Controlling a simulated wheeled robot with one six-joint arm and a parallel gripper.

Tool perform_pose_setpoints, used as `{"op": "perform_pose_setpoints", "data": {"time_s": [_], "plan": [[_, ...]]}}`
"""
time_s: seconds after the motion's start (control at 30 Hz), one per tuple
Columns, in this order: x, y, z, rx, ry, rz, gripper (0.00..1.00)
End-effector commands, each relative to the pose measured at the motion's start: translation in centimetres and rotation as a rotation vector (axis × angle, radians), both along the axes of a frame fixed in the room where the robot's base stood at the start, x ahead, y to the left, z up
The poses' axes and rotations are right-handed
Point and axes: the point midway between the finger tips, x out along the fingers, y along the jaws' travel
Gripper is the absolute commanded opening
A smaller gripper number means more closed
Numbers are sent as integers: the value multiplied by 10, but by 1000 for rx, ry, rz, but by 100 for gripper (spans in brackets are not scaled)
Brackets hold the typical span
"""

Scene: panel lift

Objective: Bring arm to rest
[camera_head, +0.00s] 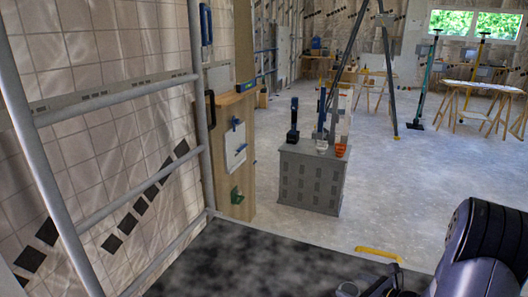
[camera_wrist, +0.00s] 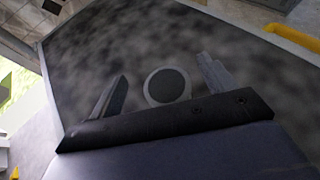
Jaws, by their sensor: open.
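My arm is folded low at the right of the head view, its dark rounded link in the bottom right corner. In the head view the gripper is partly cut off at the bottom edge.
A yellow handle (camera_head: 379,251) sits at the dark surface's far edge. A grey ladder-like frame (camera_head: 127,94) stands close on the left before a tiled wall. Ahead are a grey cabinet (camera_head: 311,180) with tools on top and a wooden post (camera_head: 237,160). Open floor lies right of the cabinet.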

Motion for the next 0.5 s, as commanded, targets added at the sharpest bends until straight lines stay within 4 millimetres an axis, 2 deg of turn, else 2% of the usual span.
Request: {"op": "perform_pose_setpoints", "data": {"time_s": [0.1, 0.2, 0.3, 0.5], "plan": [[18, 15, -12, 1, 1, 6, 79], [27, 19, -16, -1, -1, 0, 79], [27, 18, 8, -3, -6, 1, 79], [26, 18, 43, -3, -5, 0, 79]]}}
